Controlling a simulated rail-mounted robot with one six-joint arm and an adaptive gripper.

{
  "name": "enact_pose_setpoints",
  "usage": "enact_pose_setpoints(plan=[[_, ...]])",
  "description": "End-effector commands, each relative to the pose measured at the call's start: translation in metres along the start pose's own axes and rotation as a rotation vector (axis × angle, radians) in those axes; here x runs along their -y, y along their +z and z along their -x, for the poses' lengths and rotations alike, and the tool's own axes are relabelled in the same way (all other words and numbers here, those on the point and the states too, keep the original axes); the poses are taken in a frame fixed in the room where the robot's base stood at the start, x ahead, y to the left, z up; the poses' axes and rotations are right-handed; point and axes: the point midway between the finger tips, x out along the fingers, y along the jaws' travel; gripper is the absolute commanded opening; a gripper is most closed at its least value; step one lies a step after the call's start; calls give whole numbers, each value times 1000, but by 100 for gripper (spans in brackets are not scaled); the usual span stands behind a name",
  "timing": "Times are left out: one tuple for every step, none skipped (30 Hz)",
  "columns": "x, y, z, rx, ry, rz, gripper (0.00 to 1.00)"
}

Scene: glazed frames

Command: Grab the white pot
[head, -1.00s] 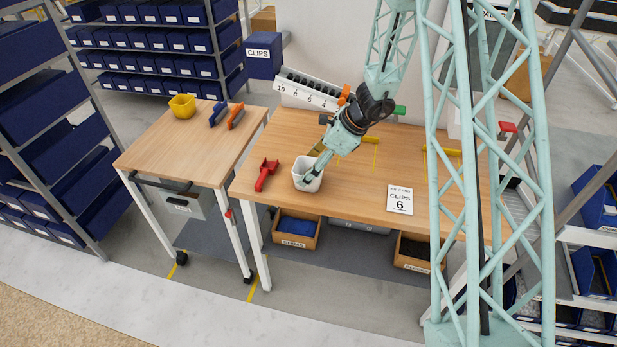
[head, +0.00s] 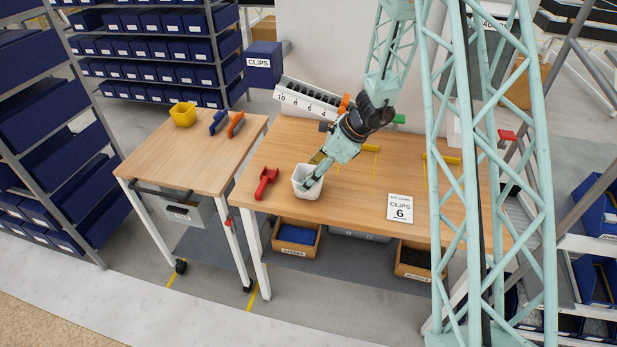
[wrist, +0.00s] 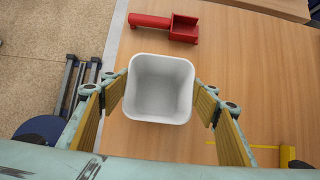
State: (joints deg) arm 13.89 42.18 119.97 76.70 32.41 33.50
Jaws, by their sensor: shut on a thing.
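The white pot (head: 306,192) stands upright on the workbench, near its left front edge, right of a red scoop. In the wrist view the pot (wrist: 159,88) is open-topped, squarish with rounded corners, and looks empty. My gripper (head: 313,181) comes down to it from the upper right. In the wrist view my gripper (wrist: 160,100) has one finger on each side of the pot and is shut on it. The finger ends are partly hidden behind the pot's rim, and its underside is hidden.
The red scoop (head: 266,183) lies just left of the pot. A card (head: 400,207) reading "CLIPS 6" lies to the right. A numbered rack (head: 310,101) stands behind. The bench middle is mostly clear.

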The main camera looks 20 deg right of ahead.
Motion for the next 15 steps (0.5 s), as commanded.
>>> enact_pose_setpoints(plan=[[0, 2, 3, 1, -1, 1, 44], [0, 3, 4, 1, -1, 1, 44], [0, 4, 6, 0, 0, 0, 44], [0, 5, 7, 0, 0, 0, 44], [0, 6, 9, 0, 0, 1, 44], [0, 7, 11, 0, 0, 1, 44], [0, 8, 13, 1, -1, 1, 44], [0, 10, 15, 1, -1, 1, 44], [0, 11, 17, 1, -1, 0, 44], [0, 12, 19, 1, -1, 1, 44], [0, 14, 21, 1, -1, 2, 44], [0, 15, 23, 1, -1, 2, 44], [0, 16, 25, 1, -1, 1, 44], [0, 17, 26, 1, -1, 1, 44], [-3, 16, 27, 0, 0, -1, 44]])
